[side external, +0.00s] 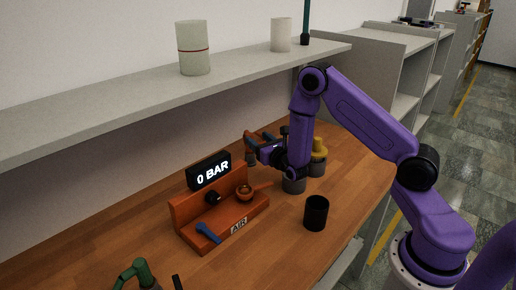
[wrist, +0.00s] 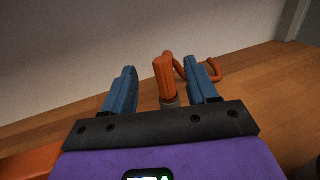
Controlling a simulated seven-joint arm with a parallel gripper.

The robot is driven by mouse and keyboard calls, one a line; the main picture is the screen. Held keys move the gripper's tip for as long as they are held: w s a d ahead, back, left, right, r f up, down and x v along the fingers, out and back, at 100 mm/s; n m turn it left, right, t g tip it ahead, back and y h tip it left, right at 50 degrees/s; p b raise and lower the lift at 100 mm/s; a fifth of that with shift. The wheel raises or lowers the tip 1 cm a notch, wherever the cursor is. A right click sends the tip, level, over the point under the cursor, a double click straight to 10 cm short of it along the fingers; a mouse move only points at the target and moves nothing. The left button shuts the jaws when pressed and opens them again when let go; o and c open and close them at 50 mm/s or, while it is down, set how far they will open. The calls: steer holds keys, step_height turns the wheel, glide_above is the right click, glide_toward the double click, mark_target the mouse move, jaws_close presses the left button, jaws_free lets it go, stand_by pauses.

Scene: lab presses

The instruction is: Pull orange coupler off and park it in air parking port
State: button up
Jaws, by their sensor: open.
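In the wrist view, the orange coupler (wrist: 164,76) stands upright on a grey collar (wrist: 169,103), between the two blue fingers of my gripper (wrist: 163,88). My gripper is open, with a visible gap on each side of the coupler. In the side view, my gripper (side external: 252,147) is behind and right of the orange station (side external: 182,213). The coupler is hard to separate from the fingers there. The station has an AIR label (side external: 239,226), a black round port (side external: 212,197) and an orange round fitting (side external: 243,191). I cannot tell which is the parking port.
The station carries a 0 BAR display (side external: 210,171) and a blue lever (side external: 208,232). A black cup (side external: 316,212) and a yellow-topped grey part (side external: 319,150) stand to the right. A green object (side external: 138,273) is in front. A shelf (side external: 130,94) hangs above. An orange hooked piece (wrist: 213,73) lies beyond the right finger.

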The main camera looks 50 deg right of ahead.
steer(key=shift+r, duration=1.45)
steer(key=s+r+m+g+h, duration=0.6)
steer(key=s+r+m+g, duration=0.2)
steer(key=s+m, duration=0.45)
steer(key=s+a+f+m+g+y, duration=0.1)
steer(key=s+a+m+g+y, duration=0.1)
steer(key=s+a, duration=0.3)
steer(key=s+a+f+m+g+y, duration=0.1)
steer(key=s+a+m+g+y, duration=0.2)
steer(key=s, duration=1)
steer(key=s+a+f+m+g+y, duration=0.1)
steer(key=s+a+g+y, duration=0.3)
steer(key=s, duration=0.5)
steer(key=a+m+y, duration=0.1)
steer(key=a+y, duration=0.1)
steer(key=a, duration=0.1)
steer(key=shift+s+a+m, duration=0.25)
steer(key=shift+s+m, duration=0.1)
steer(key=shift+s, duration=0.05)
steer(key=shift+c, duration=0.3)
